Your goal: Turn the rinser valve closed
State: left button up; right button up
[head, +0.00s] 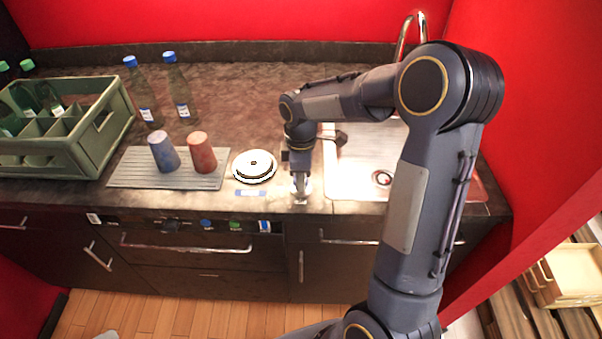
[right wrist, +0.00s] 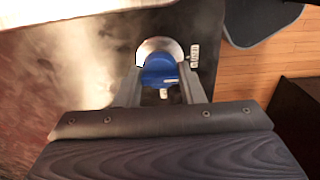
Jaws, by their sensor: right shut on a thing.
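My right gripper (head: 300,190) reaches down at the front edge of the counter, just right of the round white rinser (head: 254,166) with its dark ring. In the right wrist view, its two fingers stand on either side of a blue valve handle (right wrist: 160,71) in front of a round silver plate. The gripper is shut on this handle. In the head view the gripper hides the handle. My left gripper is not in view.
A grey ribbed mat (head: 120,177) holds a blue cup (head: 164,152) and a red cup (head: 202,153). A green crate (head: 95,150) with bottles stands at left, with two blue-capped bottles (head: 179,92) behind. The sink (head: 350,185) and faucet (head: 405,35) are at right.

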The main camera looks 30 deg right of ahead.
dwell(0.5)
jog(key=o, duration=1)
jog(key=shift+r, duration=0.1)
notch_tip(320, 180, up, 8)
jog(key=shift+f, duration=0.15)
jog(key=s+a+m+t+y, duration=0.2)
jog(key=s+m, duration=0.4)
jog(key=s, duration=0.5)
jog(key=s+a+r+m+t+y, duration=0.1)
jog(key=s+a+m+t, duration=0.2)
jog(key=s, duration=0.8)
jog(key=a+m, duration=0.2)
jog(key=m, duration=0.2)
jog(key=shift+a+r+t+y, duration=0.15)
jog(key=shift+r+t+y, duration=0.1)
jog(key=shift+t+y, duration=0.15)
